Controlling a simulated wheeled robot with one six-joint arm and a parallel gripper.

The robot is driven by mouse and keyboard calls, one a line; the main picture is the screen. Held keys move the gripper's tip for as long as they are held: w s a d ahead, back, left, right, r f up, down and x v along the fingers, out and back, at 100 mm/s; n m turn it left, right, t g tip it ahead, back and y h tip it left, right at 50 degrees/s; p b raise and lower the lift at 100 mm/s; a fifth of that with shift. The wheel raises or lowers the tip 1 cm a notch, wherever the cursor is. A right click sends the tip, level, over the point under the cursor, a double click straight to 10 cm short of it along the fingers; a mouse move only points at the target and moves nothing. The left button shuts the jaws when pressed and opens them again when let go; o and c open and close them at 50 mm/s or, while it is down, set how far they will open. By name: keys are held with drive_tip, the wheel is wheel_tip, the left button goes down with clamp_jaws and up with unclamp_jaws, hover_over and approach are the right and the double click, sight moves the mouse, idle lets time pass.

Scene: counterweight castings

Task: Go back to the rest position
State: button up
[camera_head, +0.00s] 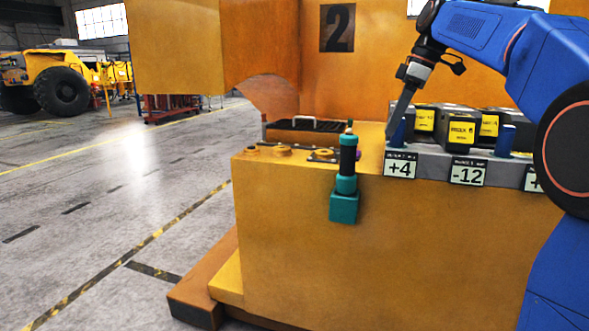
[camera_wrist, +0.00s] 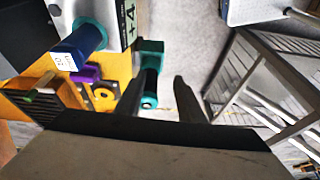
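My gripper (camera_head: 394,130) hangs at the left end of the row of castings, fingers pointing down. In the wrist view my gripper (camera_wrist: 160,82) shows two dark fingers apart, with nothing held between them. A blue cylinder (camera_head: 398,139) stands behind the "+4" plate (camera_head: 400,165), close to the fingers in the head view. The wrist view shows the blue cylinder (camera_wrist: 82,38) off to the left, clear of the fingers. A black and teal handled fixture (camera_head: 347,183) is on the front of the orange block; the wrist view shows it beyond the fingers.
Dark castings with yellow labels (camera_head: 461,131) stand on a grey rack above the "-12" plate (camera_head: 467,172). Another blue cylinder (camera_head: 505,138) stands to the right. A black tray (camera_head: 305,126) lies on the orange block (camera_head: 330,250). The floor at left is open.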

drive_tip(key=s+d+f+m+t+h, duration=0.1)
drive_tip(key=s+f+m, duration=0.6)
drive_tip(key=s+f, duration=0.9)
drive_tip(key=s+d+f+m+t+h, duration=0.2)
drive_tip(key=s+f+m, duration=0.4)
drive_tip(key=s+f, duration=1.1)
drive_tip(key=shift+s+d+f+m+t+h, duration=0.3)
drive_tip(key=shift+s+d+m+t, duration=0.1)
drive_tip(key=shift+s, duration=0.8)
drive_tip(key=shift+r, duration=0.1)
